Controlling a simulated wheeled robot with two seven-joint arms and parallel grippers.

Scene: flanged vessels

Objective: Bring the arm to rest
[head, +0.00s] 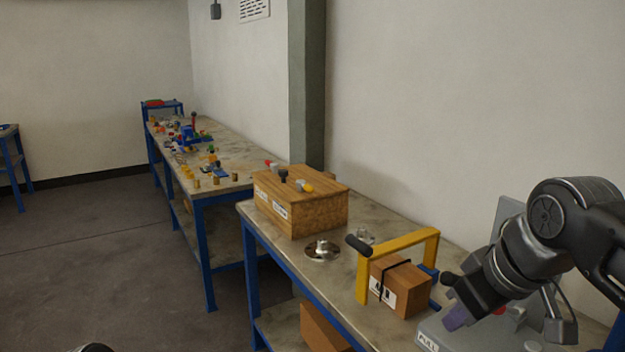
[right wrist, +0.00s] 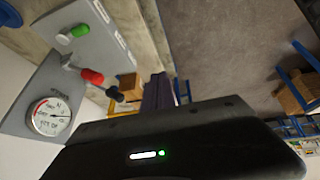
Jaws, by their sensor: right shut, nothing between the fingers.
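My right arm comes in from the right edge of the head view. Its gripper (head: 456,318) hangs tilted down over the grey panel unit at the right end of the near bench. The purple fingers, seen in the right wrist view (right wrist: 158,92), are together with nothing between them. They appear clear of the bench things, though the exact gap to the panel is hard to tell. My left gripper does not show; only a small dark rounded piece, which I cannot identify, is at the bottom edge of the head view.
The grey panel (head: 432,335) carries a dial gauge (right wrist: 50,116), a red-and-black handle (right wrist: 92,76) and a green knob (right wrist: 79,30). Left of it are a yellow frame (head: 362,277), a strapped wooden block (head: 412,290), a metal flange (head: 322,251) and a wooden box (head: 325,212). Floor at left is clear.

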